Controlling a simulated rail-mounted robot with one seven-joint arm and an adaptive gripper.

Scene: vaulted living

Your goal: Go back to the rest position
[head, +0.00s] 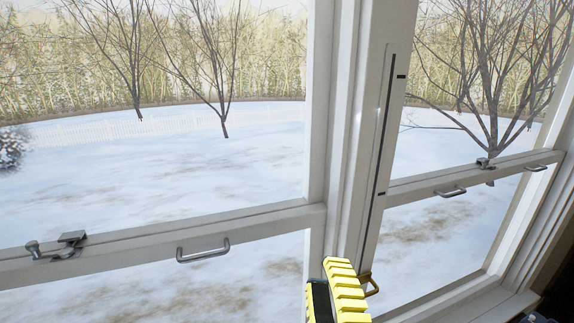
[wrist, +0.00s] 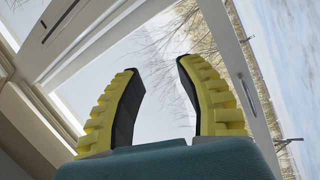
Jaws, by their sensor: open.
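My gripper (wrist: 160,92) shows in the wrist view with two yellow ribbed fingers and dark inner pads. The fingers are apart, with nothing between them but the window and the snowy outdoors beyond. In the head view, my gripper (head: 336,290) shows at the bottom, right of centre, in front of the window post. Only part of the fingers is visible there; the rest is cut off by the lower edge. Whether it touches the window frame cannot be told.
White-framed windows (head: 325,170) fill the head view, with a metal handle (head: 203,251) and a latch (head: 58,246) on the left sash. A second handle (head: 450,192) is on the right sash. A brass-coloured piece (head: 370,284) sits beside my gripper. Dark items (head: 537,318) show at the lower right corner.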

